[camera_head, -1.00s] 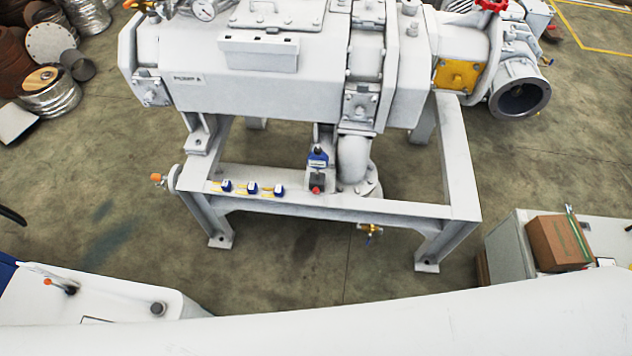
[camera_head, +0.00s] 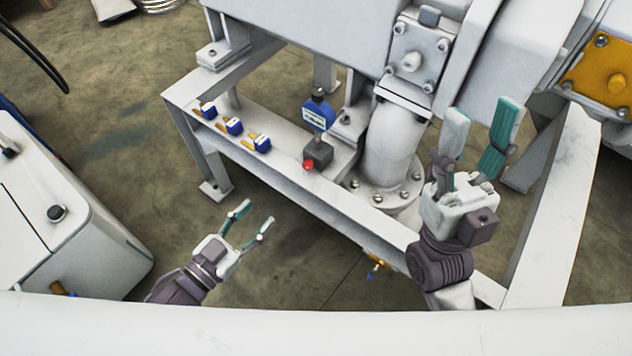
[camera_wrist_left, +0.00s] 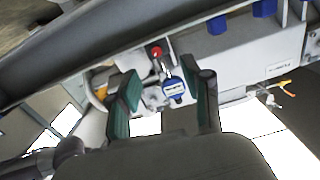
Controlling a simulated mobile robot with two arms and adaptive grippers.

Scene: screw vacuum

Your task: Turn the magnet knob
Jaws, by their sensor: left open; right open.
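The red magnet knob (camera_head: 308,165) sits on the front of a small dark magnet base (camera_head: 319,151) on the white frame's beam. A blue gauge (camera_head: 318,114) with a white face stands above the base. My left gripper (camera_head: 257,213) is open and empty, below and left of the knob, apart from it. In the left wrist view the knob (camera_wrist_left: 156,50) and the gauge (camera_wrist_left: 173,88) show between the two green-padded fingers. My right gripper (camera_head: 485,112) is open and empty, fingers pointing up, to the right of the white pipe.
Several small blue-and-white items (camera_head: 233,126) lie on the beam left of the base. A white flanged pipe (camera_head: 391,150) stands right of the base. A brass valve (camera_head: 377,266) hangs below the beam. A white cabinet (camera_head: 60,220) stands at left. Floor shows between cabinet and frame.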

